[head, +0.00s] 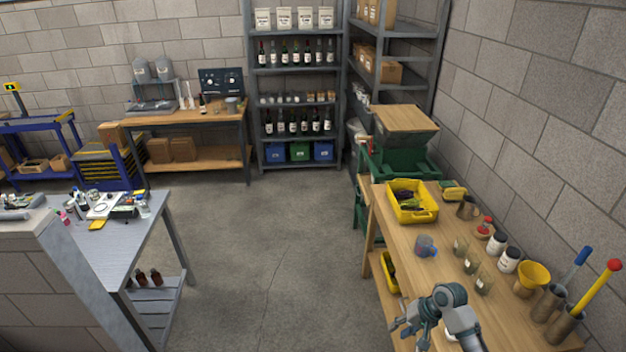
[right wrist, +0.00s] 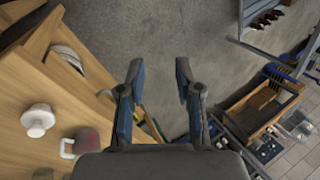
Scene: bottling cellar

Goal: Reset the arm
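My right gripper (head: 407,330) is over the front left edge of the wooden bench (head: 445,285) at the lower right of the head view. In the right wrist view its two fingers (right wrist: 160,80) stand apart with nothing between them; bare concrete floor shows through the gap. The bench top (right wrist: 25,75) lies left of the fingers in that view. My left gripper is not in view.
The bench holds a yellow bin (head: 429,215), a bluish mug (head: 425,246), several glass jars, a yellow funnel (head: 534,273) and pots with long-handled tools. A metal table (head: 150,235) with small items stands left. The floor (head: 270,240) between is clear.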

